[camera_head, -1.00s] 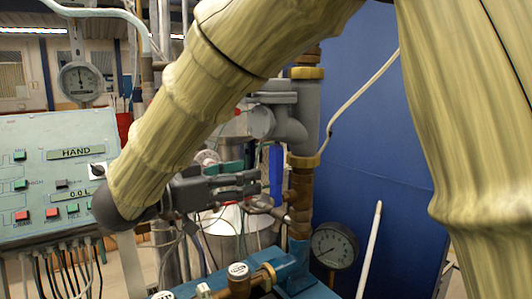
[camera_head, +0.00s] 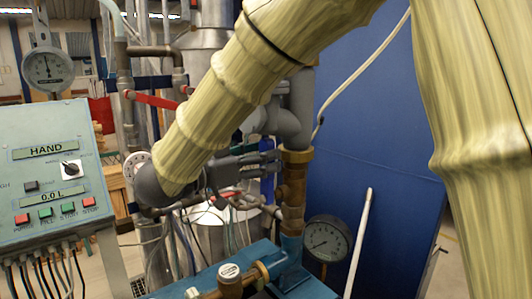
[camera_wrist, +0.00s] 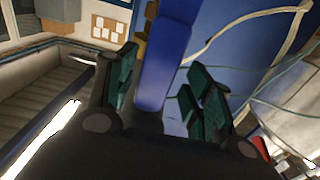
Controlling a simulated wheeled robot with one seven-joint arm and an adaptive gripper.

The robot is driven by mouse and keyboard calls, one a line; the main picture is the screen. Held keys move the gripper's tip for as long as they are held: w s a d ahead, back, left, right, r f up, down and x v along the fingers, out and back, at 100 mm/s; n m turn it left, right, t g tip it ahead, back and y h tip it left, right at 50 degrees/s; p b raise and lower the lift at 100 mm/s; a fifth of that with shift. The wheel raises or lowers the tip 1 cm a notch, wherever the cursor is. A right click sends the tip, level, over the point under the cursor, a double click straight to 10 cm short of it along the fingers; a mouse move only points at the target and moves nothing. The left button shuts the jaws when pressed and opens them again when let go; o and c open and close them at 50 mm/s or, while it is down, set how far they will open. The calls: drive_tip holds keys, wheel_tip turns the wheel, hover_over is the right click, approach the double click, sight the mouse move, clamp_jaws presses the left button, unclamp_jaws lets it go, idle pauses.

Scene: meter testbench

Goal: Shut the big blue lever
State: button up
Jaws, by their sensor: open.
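The big blue lever (camera_wrist: 166,62) stands upright in the wrist view, between the fingers of my gripper (camera_wrist: 163,88). The fingers are open, one on each side of it; I cannot tell whether either touches it. In the head view my gripper (camera_head: 276,162) points right toward the brown and grey pipe column. A small part of the blue lever (camera_head: 267,188) shows just below the fingers. The rest of it is hidden behind my gripper there.
A control panel (camera_head: 48,180) with buttons stands at the left. A round gauge (camera_head: 327,240) and a white rod (camera_head: 359,240) are right of the pipe column (camera_head: 293,190). A red lever (camera_head: 153,100) sits on pipes behind my arm. A blue partition (camera_head: 385,130) stands behind.

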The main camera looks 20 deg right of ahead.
drive_tip(key=shift+s+d+r, duration=0.25)
drive_tip(key=shift+s+d, duration=0.05)
drive_tip(key=shift+d, duration=0.35)
drive_tip(key=shift+w+d+f, duration=0.1)
drive_tip(key=shift+w+f, duration=0.15)
drive_tip(key=shift+w, duration=0.25)
drive_tip(key=shift+s+r, duration=0.1)
drive_tip(key=shift+s, duration=0.2)
drive_tip(key=shift+c, duration=1.4)
clamp_jaws()
